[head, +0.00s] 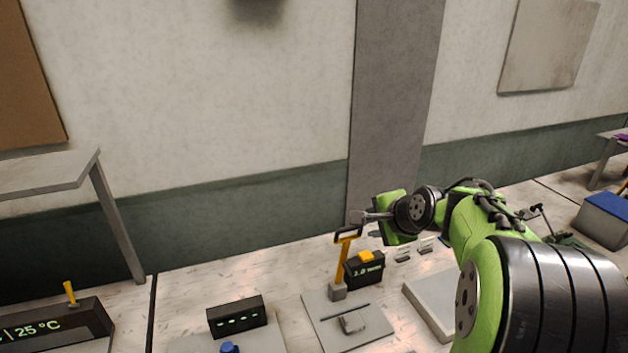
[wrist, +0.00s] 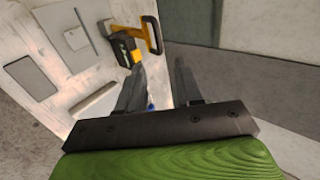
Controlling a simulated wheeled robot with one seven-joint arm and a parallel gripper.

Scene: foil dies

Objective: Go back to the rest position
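My gripper (head: 362,216) is up in the air at the right of centre in the head view, above the back of the bench. In the wrist view my gripper (wrist: 160,66) shows two dark fingers with a clear gap between them, and nothing is held there. A yellow lever (head: 343,262) with a loop handle stands on the bench just below and left of my gripper. Its yellow handle (wrist: 154,36) lies beyond the fingertips in the wrist view, apart from them as far as I can tell.
A black box with a display (head: 364,270) stands beside the lever. A grey plate (head: 322,305) carries a small part and a rod. A black box with green lights (head: 237,317) and a temperature display (head: 45,328) are further left. The wall (head: 200,110) is behind; the air left of my arm is clear.

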